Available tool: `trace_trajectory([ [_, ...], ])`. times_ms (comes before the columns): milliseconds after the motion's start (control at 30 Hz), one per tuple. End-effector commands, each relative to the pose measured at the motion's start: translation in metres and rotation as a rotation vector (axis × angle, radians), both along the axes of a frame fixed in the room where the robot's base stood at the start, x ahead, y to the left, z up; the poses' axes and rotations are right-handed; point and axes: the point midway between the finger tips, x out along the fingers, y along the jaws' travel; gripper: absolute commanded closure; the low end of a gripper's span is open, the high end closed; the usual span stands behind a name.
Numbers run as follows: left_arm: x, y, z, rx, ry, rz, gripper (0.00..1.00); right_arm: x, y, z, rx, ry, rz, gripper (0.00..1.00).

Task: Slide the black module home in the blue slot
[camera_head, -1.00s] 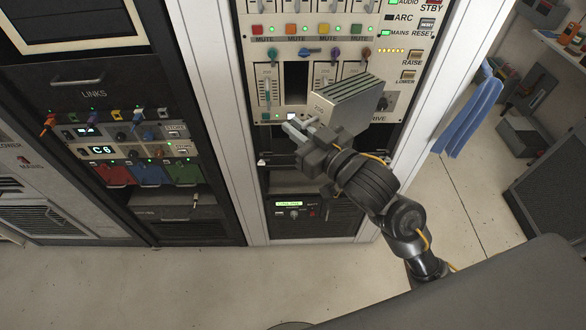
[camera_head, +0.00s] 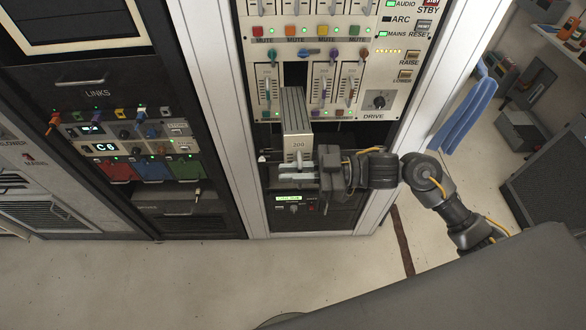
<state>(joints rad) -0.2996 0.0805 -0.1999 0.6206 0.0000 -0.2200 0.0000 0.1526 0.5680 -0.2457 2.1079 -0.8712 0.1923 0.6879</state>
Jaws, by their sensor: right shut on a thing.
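I cannot tell whether that end is inside the slot. A blue latch (camera_head: 309,52) lies sideways above this slot. My left gripper is not in view.
Pale modules with sliders (camera_head: 322,85) flank the slot. A drive knob (camera_head: 379,100) is to the right. Below is a dark unit with a green display (camera_head: 289,198). A links rack (camera_head: 95,95) stands left. The floor (camera_head: 180,280) in front is clear.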

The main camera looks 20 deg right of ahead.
Motion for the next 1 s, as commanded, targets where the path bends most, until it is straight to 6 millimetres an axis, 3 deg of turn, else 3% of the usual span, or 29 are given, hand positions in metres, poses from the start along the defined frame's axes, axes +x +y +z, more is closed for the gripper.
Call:
trace_trajectory([
  [333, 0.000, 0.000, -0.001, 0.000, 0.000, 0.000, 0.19, 0.000, 0.000, 0.002, -0.002, -0.027, -0.010, 1.00],
  [500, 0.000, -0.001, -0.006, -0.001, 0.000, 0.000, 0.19, 0.001, -0.003, 0.002, -0.034, -0.130, -0.055, 1.00],
  [1000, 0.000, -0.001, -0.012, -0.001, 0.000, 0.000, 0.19, 0.042, -0.013, 0.002, -0.033, -0.123, -0.054, 1.00],
])
